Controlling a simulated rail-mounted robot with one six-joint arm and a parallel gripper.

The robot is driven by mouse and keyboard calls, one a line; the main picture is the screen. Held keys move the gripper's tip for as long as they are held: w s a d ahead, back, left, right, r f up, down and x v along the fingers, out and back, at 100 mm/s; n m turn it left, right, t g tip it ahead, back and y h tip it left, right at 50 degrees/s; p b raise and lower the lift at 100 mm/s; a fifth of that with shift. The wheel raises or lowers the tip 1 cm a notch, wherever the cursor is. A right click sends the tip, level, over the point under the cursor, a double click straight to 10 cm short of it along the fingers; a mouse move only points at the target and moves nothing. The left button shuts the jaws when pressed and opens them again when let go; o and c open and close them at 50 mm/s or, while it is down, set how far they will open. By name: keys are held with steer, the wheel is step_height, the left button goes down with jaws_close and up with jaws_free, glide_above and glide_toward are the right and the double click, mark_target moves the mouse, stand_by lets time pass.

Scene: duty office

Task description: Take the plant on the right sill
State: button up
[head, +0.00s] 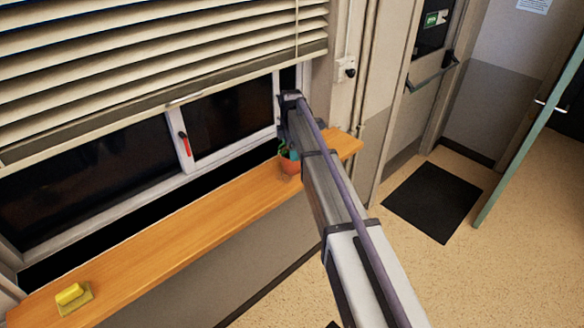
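The plant (284,149) stands in a reddish-orange pot (290,166) toward the right end of the wooden window sill (190,235). Only a little green shows above the pot, and my arm partly covers it. My arm reaches in from the lower right, and its far end bends down just above and beside the plant. My gripper (284,135) is at that end, very close to the plant. Its fingers are mostly hidden or too small to make out, so I cannot tell if it touches the plant.
A yellow block (69,293) lies on a small olive pad (77,303) at the sill's left end. The window (185,135) with a red handle and the lowered blind (150,60) are behind the sill. A dark mat (432,202) lies on the open floor at right, before a door.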

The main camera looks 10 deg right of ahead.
mark_target(290, 168)
step_height(290, 168, down, 5)
steer(key=b, duration=0.4)
steer(key=shift+w+d+f+b, duration=0.1)
steer(key=shift+w+b, duration=0.05)
steer(key=shift+b, duration=0.15)
steer(key=shift+r, duration=0.25)
steer(key=c, duration=1.1)
